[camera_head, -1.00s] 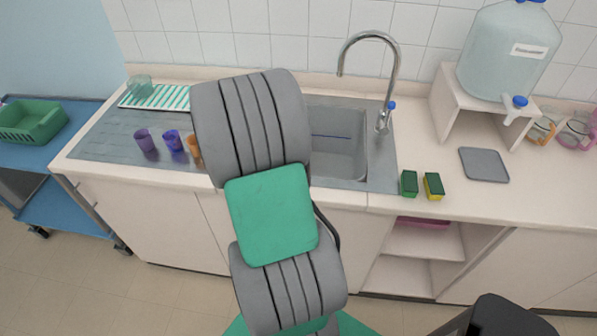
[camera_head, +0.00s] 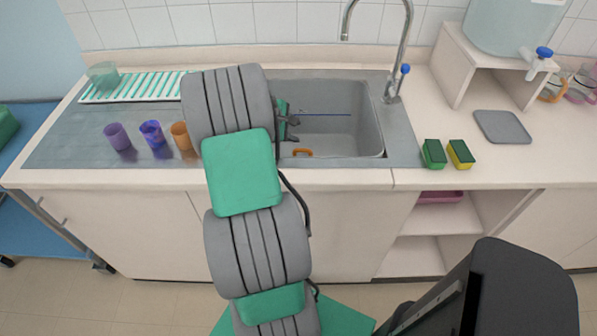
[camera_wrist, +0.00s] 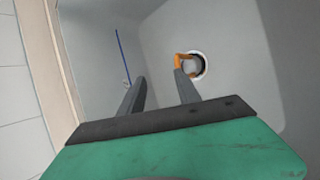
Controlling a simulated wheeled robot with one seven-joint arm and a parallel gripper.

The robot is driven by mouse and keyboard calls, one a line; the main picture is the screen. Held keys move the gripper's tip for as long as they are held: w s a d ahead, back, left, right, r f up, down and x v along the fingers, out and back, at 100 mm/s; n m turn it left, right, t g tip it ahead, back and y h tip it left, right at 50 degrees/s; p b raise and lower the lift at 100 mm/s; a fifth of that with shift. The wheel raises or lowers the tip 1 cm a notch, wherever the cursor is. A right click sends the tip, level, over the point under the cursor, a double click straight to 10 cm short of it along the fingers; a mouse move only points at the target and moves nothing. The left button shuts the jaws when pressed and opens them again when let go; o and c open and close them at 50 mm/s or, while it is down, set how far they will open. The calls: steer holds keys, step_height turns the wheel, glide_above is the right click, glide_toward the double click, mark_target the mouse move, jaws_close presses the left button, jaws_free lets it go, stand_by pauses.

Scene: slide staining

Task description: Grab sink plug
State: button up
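In the wrist view, a round pale drain ring (camera_wrist: 204,66) lies in the grey sink floor, with a light grey round piece (camera_wrist: 189,67) inside it. An orange curved piece (camera_wrist: 181,60) sits at its left edge; the orange piece also shows near the sink's front wall in the head view (camera_head: 302,152). I cannot tell which of these is the sink plug. My gripper (camera_wrist: 159,76) is open and empty, its right fingertip overlapping the orange piece in view. In the head view my gripper (camera_head: 291,129) is inside the sink's left part, partly hidden by my arm.
The sink basin (camera_head: 360,130) has walls around the gripper, and a thin blue line (camera_head: 325,114) runs inside it. A faucet (camera_head: 400,50) stands behind right. Purple cups (camera_head: 117,136) and an orange cup (camera_head: 181,136) stand left. Two sponges (camera_head: 433,154) lie right.

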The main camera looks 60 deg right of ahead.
steer(key=b, duration=0.6)
glide_toward(299, 149)
step_height(299, 149, down, 3)
steer(key=s+d, duration=0.1)
steer(key=d, duration=0.1)
steer(key=x, duration=0.7)
steer(key=shift+w+d, duration=0.1)
jaws_close()
